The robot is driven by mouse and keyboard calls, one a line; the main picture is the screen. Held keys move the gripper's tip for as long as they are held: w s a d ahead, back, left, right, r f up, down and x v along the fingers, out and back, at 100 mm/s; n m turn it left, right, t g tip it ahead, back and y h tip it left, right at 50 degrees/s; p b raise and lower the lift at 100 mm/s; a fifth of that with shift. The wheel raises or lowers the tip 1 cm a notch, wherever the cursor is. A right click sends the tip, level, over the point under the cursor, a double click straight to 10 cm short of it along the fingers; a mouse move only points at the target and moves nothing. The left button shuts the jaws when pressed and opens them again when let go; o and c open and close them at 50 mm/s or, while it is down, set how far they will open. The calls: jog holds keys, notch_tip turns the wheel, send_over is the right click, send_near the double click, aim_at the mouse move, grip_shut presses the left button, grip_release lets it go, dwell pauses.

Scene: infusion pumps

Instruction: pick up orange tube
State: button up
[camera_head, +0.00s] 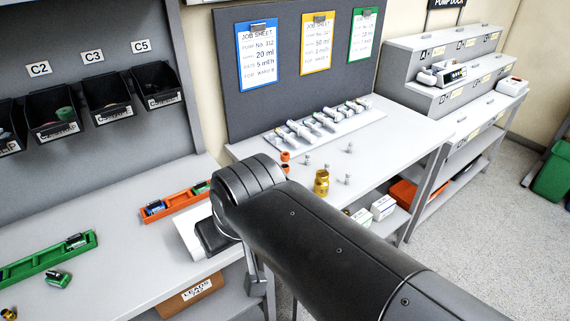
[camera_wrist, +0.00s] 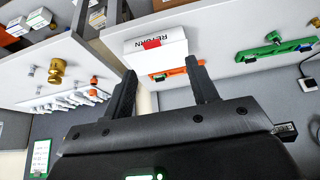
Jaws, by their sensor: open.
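Two small orange tube-like pieces stand close together on the middle table, just beyond my arm in the head view; the upper one (camera_head: 286,156) shows more fully than the lower one (camera_head: 285,168). In the wrist view small orange pieces (camera_wrist: 93,85) lie at left, beside the white rack. My gripper (camera_wrist: 161,68) is open, with nothing between its fingers. It is apart from the orange pieces, which are left of its fingers in the wrist view. In the head view my arm hides much of the gripper area.
A brass cylinder (camera_head: 321,182) and several small grey pieces stand near the orange pieces. A white rack (camera_head: 320,127) of syringes is behind them. An orange tray (camera_head: 172,203) and a green tray (camera_head: 45,258) lie on the left bench. A white RETURN box (camera_wrist: 155,48) is near my fingers.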

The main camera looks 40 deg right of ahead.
jog(key=w+d+r+g+h, duration=0.1)
jog(key=w+d+r, duration=0.15)
jog(key=w, duration=0.35)
jog(key=w+d+r+g, duration=0.1)
jog(key=w+d+r, duration=0.15)
jog(key=w, duration=0.35)
jog(key=n+g+y, duration=0.1)
jog(key=n+g, duration=0.1)
jog(key=g, duration=0.2)
send_over(285, 166)
jog(key=f, duration=1.2)
jog(key=shift+w+a+f, duration=0.1)
jog(key=shift+w+f, duration=0.05)
jog(key=shift+w, duration=0.05)
jog(key=f, duration=0.5)
jog(key=shift+d+f, duration=0.1)
jog(key=shift+d, duration=0.3)
jog(key=shift+w+f, duration=0.15)
jog(key=shift+f, duration=1.4)
jog(key=shift+w+f, duration=0.1)
jog(key=shift+f, duration=1.4)
jog(key=shift+c, duration=0.2)
